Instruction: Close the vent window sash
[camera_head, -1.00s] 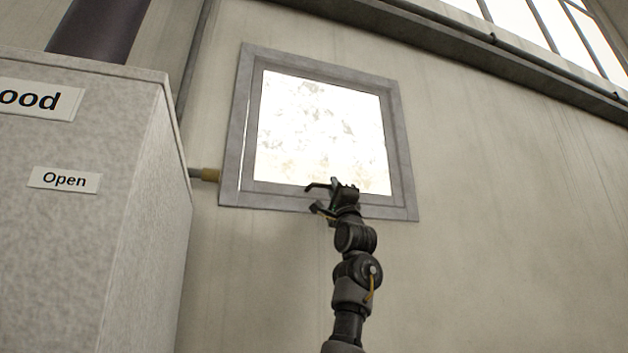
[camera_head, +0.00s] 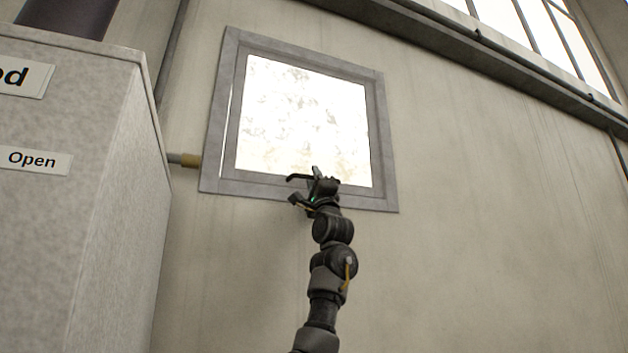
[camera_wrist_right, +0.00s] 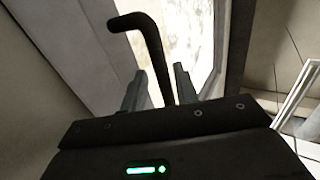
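The vent window sash (camera_head: 376,135) is a grey-framed pane inside a grey outer frame (camera_head: 212,120) on the wall. A thin bright strip shows between sash and frame along the left side, so the sash looks slightly ajar. A black bent handle (camera_head: 298,177) stands out at the sash's lower edge. My right gripper (camera_head: 312,190) is at that lower edge, beside the handle. In the right wrist view, the handle (camera_wrist_right: 152,50) passes between the two apart fingers of my right gripper (camera_wrist_right: 160,88); contact cannot be told. My left gripper is out of view.
A large pale cabinet (camera_head: 115,170) with an "Open" label stands at the left. The wall (camera_head: 480,220) right of the window is bare.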

